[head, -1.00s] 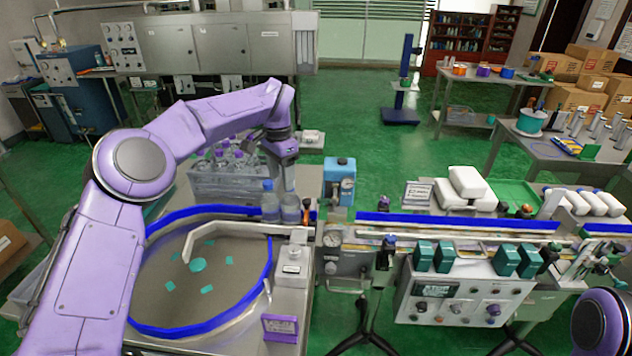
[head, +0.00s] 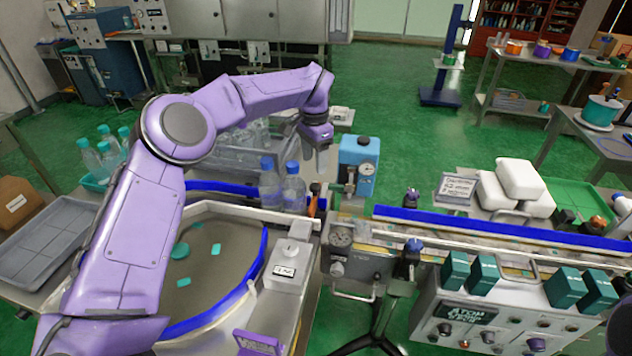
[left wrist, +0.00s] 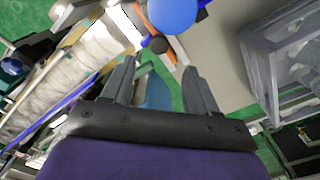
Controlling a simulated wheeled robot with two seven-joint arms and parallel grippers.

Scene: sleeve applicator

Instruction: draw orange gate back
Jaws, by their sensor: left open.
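The orange gate (head: 313,200) is a small upright orange piece with a dark end, just right of two blue-capped bottles (head: 293,190) at the turntable's outlet. In the left wrist view an orange strip (left wrist: 168,52) lies beside a dark round knob, and a large blue cap (left wrist: 172,14) is just above it. My left gripper (head: 318,160) hangs fingers down, above and behind the orange piece. Its fingers are apart and empty in the left wrist view (left wrist: 160,82), with the orange strip beyond the tips, apart from them. My right gripper is out of view.
A blue gauge box (head: 358,165) stands close right of my left gripper. A blue-edged conveyor (head: 480,226) runs right. The round turntable (head: 225,255) lies in front. A clear crate of bottles (left wrist: 285,65) is near the gripper in the left wrist view.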

